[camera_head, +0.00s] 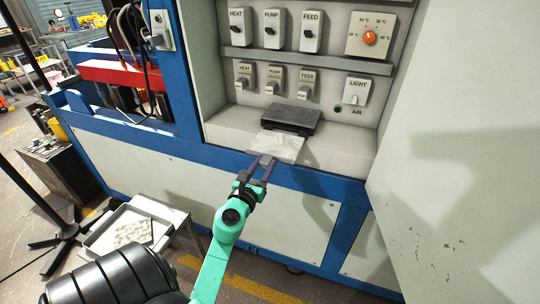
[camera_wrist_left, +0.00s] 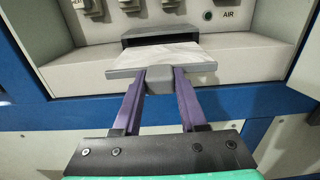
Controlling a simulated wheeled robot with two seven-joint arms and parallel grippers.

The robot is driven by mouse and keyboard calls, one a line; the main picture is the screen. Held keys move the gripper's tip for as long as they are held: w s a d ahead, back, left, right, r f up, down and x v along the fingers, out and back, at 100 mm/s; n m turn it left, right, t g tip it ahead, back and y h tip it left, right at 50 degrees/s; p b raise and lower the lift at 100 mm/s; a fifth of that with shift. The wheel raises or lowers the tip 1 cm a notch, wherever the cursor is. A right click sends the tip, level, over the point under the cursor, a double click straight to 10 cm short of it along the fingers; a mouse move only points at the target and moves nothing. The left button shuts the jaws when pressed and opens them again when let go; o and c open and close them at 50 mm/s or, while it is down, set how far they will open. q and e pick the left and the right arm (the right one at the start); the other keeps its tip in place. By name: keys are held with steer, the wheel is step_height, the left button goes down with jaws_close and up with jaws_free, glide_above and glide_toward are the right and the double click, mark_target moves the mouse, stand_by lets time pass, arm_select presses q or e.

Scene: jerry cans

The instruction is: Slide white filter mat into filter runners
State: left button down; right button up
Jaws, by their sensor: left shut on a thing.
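The white filter mat (camera_head: 277,146) lies flat in front of a dark low housing (camera_head: 292,118) on the machine's recessed shelf. In the left wrist view the mat (camera_wrist_left: 166,56) has a grey front edge and a grey tab. Its far end meets the mouth of the dark housing (camera_wrist_left: 160,33); how far it is inside I cannot tell, and the runners are hidden. My left gripper (camera_head: 262,163) is shut on the grey tab, with purple fingers either side of it in the left wrist view (camera_wrist_left: 160,80). My right gripper is not in view.
A control panel with switches and an orange-red dial (camera_head: 370,38) stands above the shelf. A large pale panel (camera_head: 465,190) fills the right side. A tray (camera_head: 92,237) holding a speckled mat (camera_head: 133,232) stands at lower left. The blue frame (camera_head: 285,176) edges the shelf.

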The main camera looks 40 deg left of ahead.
mark_target(276, 143)
arm_select(q)
steer(key=shift+s+d+r, duration=0.1)
steer(key=shift+s+r, duration=0.1)
steer(key=shift+s, duration=0.05)
steer(key=shift+w, duration=0.1)
steer(key=p+x, duration=0.1)
steer(key=x, duration=0.1)
steer(key=shift+w+r, duration=0.1)
steer(key=shift+w, duration=0.25)
steer(key=shift+w+a, duration=0.3)
steer(key=shift+w, duration=0.2)
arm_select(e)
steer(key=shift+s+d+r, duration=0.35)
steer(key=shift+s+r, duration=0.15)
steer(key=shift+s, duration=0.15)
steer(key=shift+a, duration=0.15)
arm_select(q)
steer(key=shift+x, duration=1.8)
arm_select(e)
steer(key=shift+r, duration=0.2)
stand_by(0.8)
arm_select(q)
steer(key=shift+x, duration=1.85)
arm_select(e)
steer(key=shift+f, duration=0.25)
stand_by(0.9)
